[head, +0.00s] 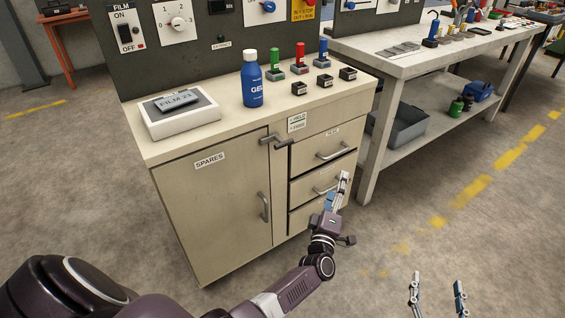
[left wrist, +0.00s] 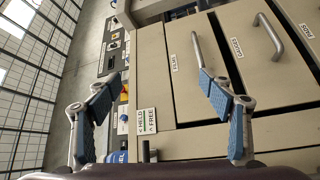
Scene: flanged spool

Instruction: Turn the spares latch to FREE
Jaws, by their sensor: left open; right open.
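The spares latch (head: 277,140) is a dark grey lever at the top right corner of the SPARES door (head: 205,215), lying roughly level across the door edge. A HELD/FREE label (head: 297,122) is beside it, also in the left wrist view (left wrist: 147,121). A dark stub low in that view (left wrist: 148,152) may be the latch; most of it is hidden. My left gripper (head: 340,190) is open and empty in front of the drawers, right of and below the latch, apart from it. Its spread fingers frame the wrist view (left wrist: 162,84). My right gripper (head: 438,290) is open and empty over the floor.
Drawers with bar handles (head: 333,151) are right of the door, close to my left gripper. The door has its own handle (head: 265,207). A blue bottle (head: 252,80) and a white block (head: 180,112) stand on top. Open floor lies in front.

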